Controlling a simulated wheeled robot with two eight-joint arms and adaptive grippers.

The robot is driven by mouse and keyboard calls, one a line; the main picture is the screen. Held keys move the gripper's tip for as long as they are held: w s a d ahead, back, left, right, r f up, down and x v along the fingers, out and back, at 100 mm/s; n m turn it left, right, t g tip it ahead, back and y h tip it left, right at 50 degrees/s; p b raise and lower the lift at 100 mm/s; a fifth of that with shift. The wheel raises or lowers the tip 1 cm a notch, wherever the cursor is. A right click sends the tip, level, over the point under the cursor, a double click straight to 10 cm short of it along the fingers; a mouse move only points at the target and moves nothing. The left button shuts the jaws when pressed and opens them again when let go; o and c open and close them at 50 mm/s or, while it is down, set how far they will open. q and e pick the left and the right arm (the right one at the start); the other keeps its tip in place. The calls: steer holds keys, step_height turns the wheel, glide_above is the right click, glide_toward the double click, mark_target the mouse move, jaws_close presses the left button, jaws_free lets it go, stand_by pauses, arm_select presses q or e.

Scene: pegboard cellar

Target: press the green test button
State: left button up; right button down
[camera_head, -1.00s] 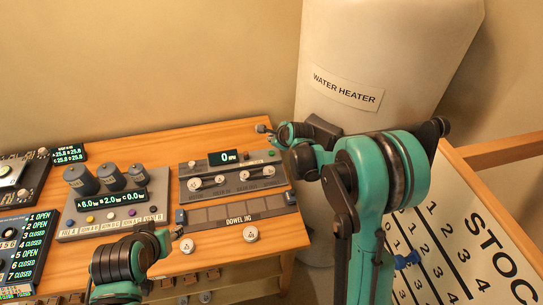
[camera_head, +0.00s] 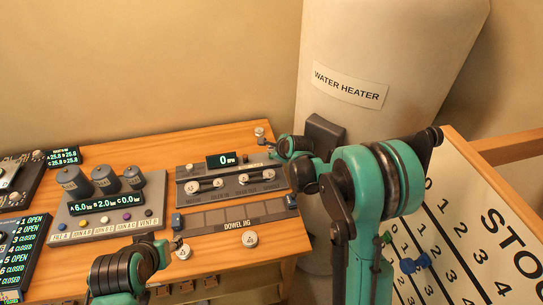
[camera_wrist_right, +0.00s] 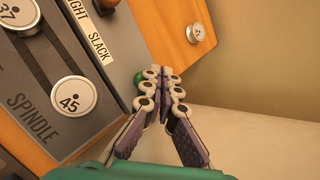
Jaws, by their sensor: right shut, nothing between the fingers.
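The green button (camera_wrist_right: 139,78) shows in the right wrist view at the edge of a grey panel, just left of my right fingertips and partly covered by them. My right gripper (camera_wrist_right: 168,74) is shut and empty; whether it touches the button I cannot tell. In the head view my right gripper (camera_head: 266,142) is over the far right corner of the grey panel (camera_head: 232,187) with the 0 RPM display; the button is not clearly seen there. My left gripper (camera_head: 178,244) is low beside the dowel jig, its fingers too small to read.
A small round silver knob (camera_head: 259,131) stands on the wooden bench behind my right gripper. The white water heater (camera_head: 380,60) rises at the right. A dowel jig (camera_head: 232,217) lies in front of the panel. A white stock board (camera_head: 455,245) leans at the right.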

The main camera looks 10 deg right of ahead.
steer(key=shift+f, duration=0.1)
stand_by(0.7)
steer(key=shift+f+b, duration=0.35)
steer(key=shift+b, duration=0.05)
steer(key=shift+f+b, duration=0.4)
steer(key=shift+f, duration=0.05)
stand_by(0.6)
steer(key=shift+r, duration=0.15)
steer(key=shift+r+p, duration=0.6)
steer(key=shift+r, duration=0.15)
steer(key=shift+r+p, duration=1.75)
steer(key=shift+r, duration=0.8)
steer(key=shift+f, duration=0.1)
